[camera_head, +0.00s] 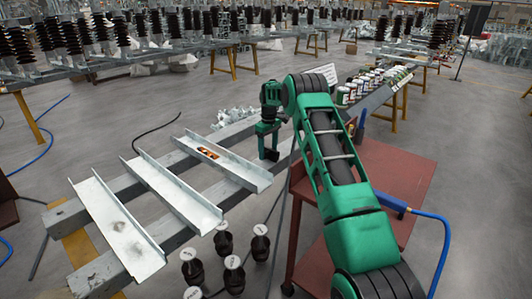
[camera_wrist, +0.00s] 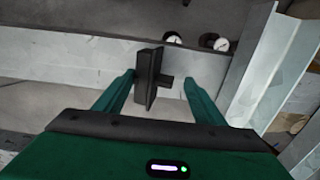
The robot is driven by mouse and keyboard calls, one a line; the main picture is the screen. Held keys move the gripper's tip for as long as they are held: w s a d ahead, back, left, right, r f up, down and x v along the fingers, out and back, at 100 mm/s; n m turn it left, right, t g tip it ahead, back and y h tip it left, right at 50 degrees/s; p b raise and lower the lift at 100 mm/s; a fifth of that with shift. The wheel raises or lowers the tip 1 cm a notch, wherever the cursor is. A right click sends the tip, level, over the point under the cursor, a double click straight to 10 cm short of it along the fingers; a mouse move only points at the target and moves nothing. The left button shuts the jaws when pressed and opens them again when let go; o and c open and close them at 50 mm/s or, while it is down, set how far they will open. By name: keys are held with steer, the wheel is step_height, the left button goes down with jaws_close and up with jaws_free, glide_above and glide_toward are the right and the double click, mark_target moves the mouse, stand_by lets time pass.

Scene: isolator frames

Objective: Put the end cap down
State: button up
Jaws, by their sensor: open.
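A dark piece with a flat upright plate and a short stub on its right, which I take for the end cap (camera_wrist: 150,78), shows between my fingers in the wrist view. Whether the piece rests on anything is unclear.
Three steel channels, one of them the right channel (camera_head: 236,168), lie across grey beams (camera_head: 62,212). Several black insulators (camera_head: 234,275) stand in front. A red table (camera_head: 400,170) is under my arm. Painted cans (camera_head: 345,95) line a rail at the back right.

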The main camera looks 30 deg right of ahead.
mark_target(268, 151)
steer(key=shift+r, duration=0.1)
step_height(268, 151, up, 11)
steer(key=s+a+r+m, duration=0.1)
steer(key=s+r+m, duration=0.2)
steer(key=s+r, duration=0.8)
steer(key=s+a+r+m, duration=0.1)
steer(key=s+r, duration=0.2)
steer(key=s, duration=0.6)
steer(key=s+a+r+m, duration=0.2)
steer(key=s, duration=0.7)
steer(key=s+a+f+m, duration=0.1)
steer(key=s+a+f, duration=0.1)
steer(key=s, duration=0.8)
steer(key=s+a+f+m, duration=0.2)
steer(key=s+a+f, duration=0.1)
steer(key=s, duration=0.7)
steer(key=s+a+f+m, duration=0.1)
steer(key=s+a+f, duration=0.1)
steer(key=s, duration=0.8)
steer(key=shift+s+a+f, duration=0.25)
steer(key=shift+s+a, duration=0.05)
steer(key=shift+a, duration=0.45)
steer(key=shift+w+d, duration=0.1)
